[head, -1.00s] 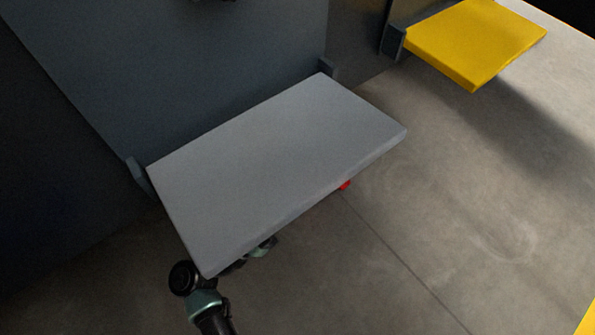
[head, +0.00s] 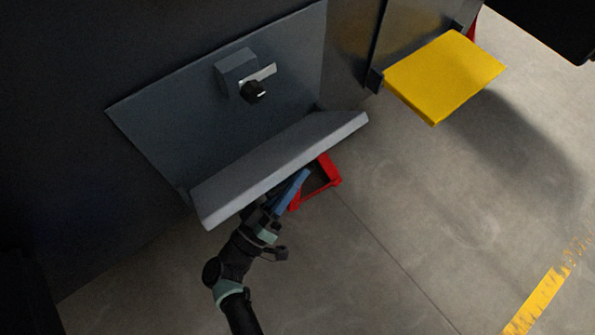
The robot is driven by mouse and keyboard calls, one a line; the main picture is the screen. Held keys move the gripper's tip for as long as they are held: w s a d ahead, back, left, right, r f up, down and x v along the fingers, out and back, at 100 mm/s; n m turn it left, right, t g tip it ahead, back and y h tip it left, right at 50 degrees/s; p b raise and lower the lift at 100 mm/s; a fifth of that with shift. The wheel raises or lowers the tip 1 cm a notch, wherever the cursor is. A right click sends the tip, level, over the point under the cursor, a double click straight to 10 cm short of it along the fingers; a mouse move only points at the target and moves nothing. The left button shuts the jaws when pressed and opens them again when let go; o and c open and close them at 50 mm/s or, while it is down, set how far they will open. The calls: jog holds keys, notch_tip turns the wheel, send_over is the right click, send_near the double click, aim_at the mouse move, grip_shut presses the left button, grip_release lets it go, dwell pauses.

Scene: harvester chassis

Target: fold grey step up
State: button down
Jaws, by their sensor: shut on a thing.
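The grey step (head: 285,165) is a flat board hinged along its back edge to a dark grey panel (head: 190,125). It is tilted partway up, with its front edge raised and its thick edge facing me. My gripper (head: 272,206) is at the underside of the step, near the middle of its front edge. It is shut on the step, though the fingertips are mostly hidden beneath the board. My arm reaches up to it from the bottom of the head view.
A box with a light lever and black knob (head: 253,85) sits on the panel above the step. A red frame (head: 320,183) stands under the step, near my gripper. A yellow step (head: 445,75) sticks out at right. The floor at lower right is clear, with a yellow stripe (head: 540,300).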

aim_at(224, 191)
jog(key=w+a+r+n+y+p, duration=0.1)
jog(key=r+n+p, duration=0.1)
jog(key=p, duration=0.1)
jog(key=w+a+r+n+y+p, duration=0.1)
jog(key=w+r+n+p, duration=0.1)
jog(key=p, duration=0.1)
jog(key=w+a+r+n+y+p, duration=0.1)
jog(key=r+n+p, duration=0.2)
jog(key=shift+w+a+p, duration=0.15)
jog(key=shift+w+p, duration=0.15)
jog(key=shift+p, duration=0.05)
jog(key=shift+w+a+r+n+p, duration=0.2)
jog(key=shift+w+a+n+p, duration=0.25)
jog(key=shift+w+n, duration=0.2)
jog(key=shift+w+a+r+p, duration=0.15)
jog(key=shift+w+a+p, duration=0.2)
jog(key=shift+w+a, duration=0.2)
jog(key=shift+w+y, duration=0.1)
jog(key=shift+y, duration=0.2)
jog(key=c, duration=1)
grip_release()
jog(key=shift+o, duration=0.6)
jog(key=shift+f, duration=0.2)
jog(key=v, duration=1.3)
jog(key=shift+r, duration=0.1)
